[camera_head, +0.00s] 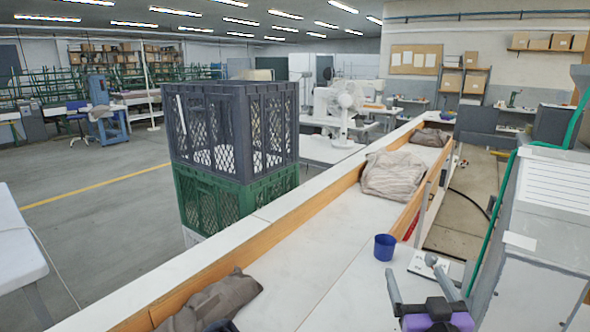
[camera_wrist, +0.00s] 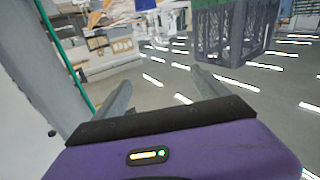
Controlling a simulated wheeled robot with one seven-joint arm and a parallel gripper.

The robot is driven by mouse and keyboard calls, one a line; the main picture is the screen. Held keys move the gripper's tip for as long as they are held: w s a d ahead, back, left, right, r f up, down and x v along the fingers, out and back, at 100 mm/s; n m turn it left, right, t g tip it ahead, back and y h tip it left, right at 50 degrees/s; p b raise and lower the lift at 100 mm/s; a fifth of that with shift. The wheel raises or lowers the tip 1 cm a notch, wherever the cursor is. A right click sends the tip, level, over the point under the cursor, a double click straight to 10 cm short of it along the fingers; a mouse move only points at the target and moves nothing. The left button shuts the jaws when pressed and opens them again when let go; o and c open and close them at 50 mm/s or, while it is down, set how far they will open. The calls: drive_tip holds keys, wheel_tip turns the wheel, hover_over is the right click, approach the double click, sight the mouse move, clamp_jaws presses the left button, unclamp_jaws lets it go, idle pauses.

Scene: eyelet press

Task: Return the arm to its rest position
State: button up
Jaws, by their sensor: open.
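My gripper (camera_head: 415,275) shows at the lower right of the head view, with its purple body below and two grey fingers spread apart. It is open, and nothing shows between the fingers. It is in front of the white table and the blue cup (camera_head: 385,247), apart from the cup. In the wrist view my gripper (camera_wrist: 160,92) also has its fingers wide apart with empty space between them. That view looks out over the room and appears upside down.
A long white table (camera_head: 310,240) with wooden edges bears grey cloth bundles (camera_head: 392,176). Stacked grey and green crates (camera_head: 235,140) stand beyond its left edge. A grey machine (camera_head: 548,215) with a green pipe stands close at the right. Open floor (camera_head: 90,220) lies left.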

drive_tip(key=s+a+f+g+b, duration=0.1)
drive_tip(key=s+f, duration=0.4)
drive_tip(key=s, duration=1)
drive_tip(key=s+a+f+g+b, duration=0.1)
drive_tip(key=s+f, duration=0.4)
drive_tip(key=s, duration=1.1)
drive_tip(key=s+a+f+g+y+b, duration=0.1)
drive_tip(key=s+f, duration=0.4)
drive_tip(key=s, duration=1.1)
drive_tip(key=shift+a+f+g+b, duration=0.3)
drive_tip(key=shift+a+f+b, duration=0.05)
drive_tip(key=shift+a+b, duration=0.6)
